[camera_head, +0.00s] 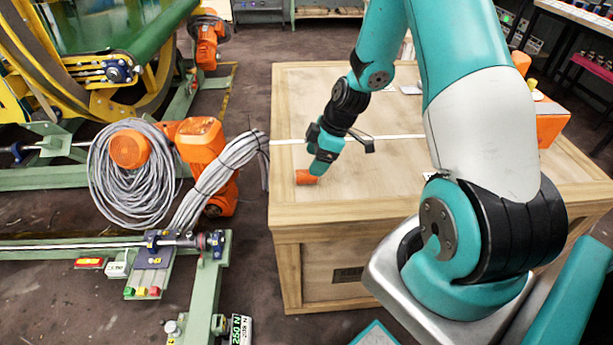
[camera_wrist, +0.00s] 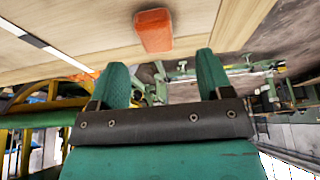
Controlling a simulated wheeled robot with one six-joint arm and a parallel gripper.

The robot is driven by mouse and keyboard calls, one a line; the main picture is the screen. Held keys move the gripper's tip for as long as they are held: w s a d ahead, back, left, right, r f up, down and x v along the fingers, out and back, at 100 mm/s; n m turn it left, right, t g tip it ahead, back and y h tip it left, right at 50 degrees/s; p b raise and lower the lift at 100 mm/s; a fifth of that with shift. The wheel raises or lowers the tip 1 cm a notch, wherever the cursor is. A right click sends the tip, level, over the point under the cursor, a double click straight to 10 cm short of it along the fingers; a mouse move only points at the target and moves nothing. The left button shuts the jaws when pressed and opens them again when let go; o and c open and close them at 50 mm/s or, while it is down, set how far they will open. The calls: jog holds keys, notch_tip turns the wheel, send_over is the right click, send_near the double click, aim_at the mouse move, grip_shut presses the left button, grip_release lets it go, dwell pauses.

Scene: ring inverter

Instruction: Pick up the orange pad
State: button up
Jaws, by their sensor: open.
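The orange pad (camera_head: 306,177) is a small block on top of the wooden crate, near its left edge. It also shows in the wrist view (camera_wrist: 154,31), beyond the fingertips and roughly centred between them. My gripper (camera_head: 322,168) is close to the pad in the head view, just beside it. In the wrist view my gripper (camera_wrist: 158,72) has two teal fingers spread wide, with nothing between them. I cannot tell from these views whether a fingertip touches the pad.
The wooden crate (camera_head: 350,235) has a white strip (camera_head: 390,137) across its top. An orange block (camera_head: 551,122) stands at its far right. Left of the crate are an orange robot arm (camera_head: 200,140) and coiled grey cable (camera_head: 110,190). The crate top around the pad is clear.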

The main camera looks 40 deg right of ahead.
jog(key=x, duration=0.5)
jog(key=shift+w+f, duration=0.15)
jog(key=shift+w, duration=0.1)
jog(key=c, duration=1.1)
jog(key=shift+o, duration=0.2)
notch_tip(320, 180, up, 20)
jog(key=p, duration=0.1)
